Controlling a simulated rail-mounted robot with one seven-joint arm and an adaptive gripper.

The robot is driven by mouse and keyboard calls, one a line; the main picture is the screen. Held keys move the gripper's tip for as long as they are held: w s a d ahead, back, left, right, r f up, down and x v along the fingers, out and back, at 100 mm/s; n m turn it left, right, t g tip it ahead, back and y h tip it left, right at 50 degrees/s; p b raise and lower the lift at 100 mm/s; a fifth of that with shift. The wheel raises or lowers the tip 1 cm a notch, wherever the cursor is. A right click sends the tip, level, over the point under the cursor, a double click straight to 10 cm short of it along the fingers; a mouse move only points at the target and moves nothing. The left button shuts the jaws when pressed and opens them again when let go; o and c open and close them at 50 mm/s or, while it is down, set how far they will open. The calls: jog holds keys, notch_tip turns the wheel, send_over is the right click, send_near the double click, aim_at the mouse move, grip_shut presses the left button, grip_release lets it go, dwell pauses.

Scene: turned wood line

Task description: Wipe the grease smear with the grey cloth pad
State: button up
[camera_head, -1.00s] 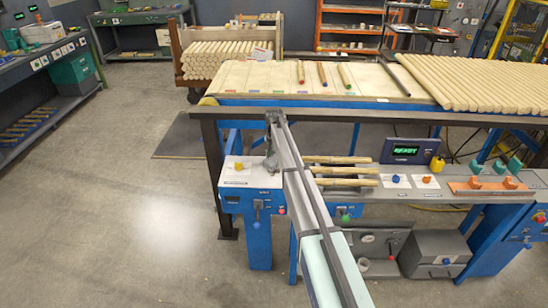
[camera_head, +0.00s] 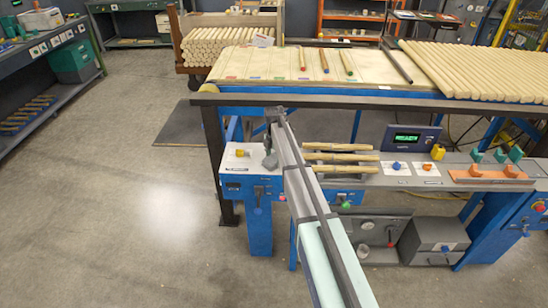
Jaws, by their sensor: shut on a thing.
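My gripper (camera_head: 269,146) hangs at the far end of my arm, over the right side of the white panel (camera_head: 236,165) at the left end of the workbench. It is small and partly hidden by my arm. It is shut on a small dark grey lump, which looks like the grey cloth pad (camera_head: 270,162), low at the panel's surface. I cannot tell whether the pad touches the panel. I cannot make out the grease smear; it may be too small or hidden by the pad or arm.
Several turned wooden pieces (camera_head: 340,158) lie in a holder just right of my arm. A display (camera_head: 408,138), a yellow object (camera_head: 438,152) and orange-and-green fixtures (camera_head: 490,172) stand farther right. A dark rail (camera_head: 340,101) runs behind. The floor at left is clear.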

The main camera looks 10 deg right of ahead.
jog(key=w, duration=0.2)
jog(key=w+d, duration=0.1)
jog(key=w, duration=0.4)
jog(key=shift+w+d, duration=0.15)
jog(key=shift+d, duration=0.15)
notch_tip(320, 180, up, 8)
jog(key=p, duration=0.2)
jog(key=shift+p, duration=0.35)
dwell(0.3)
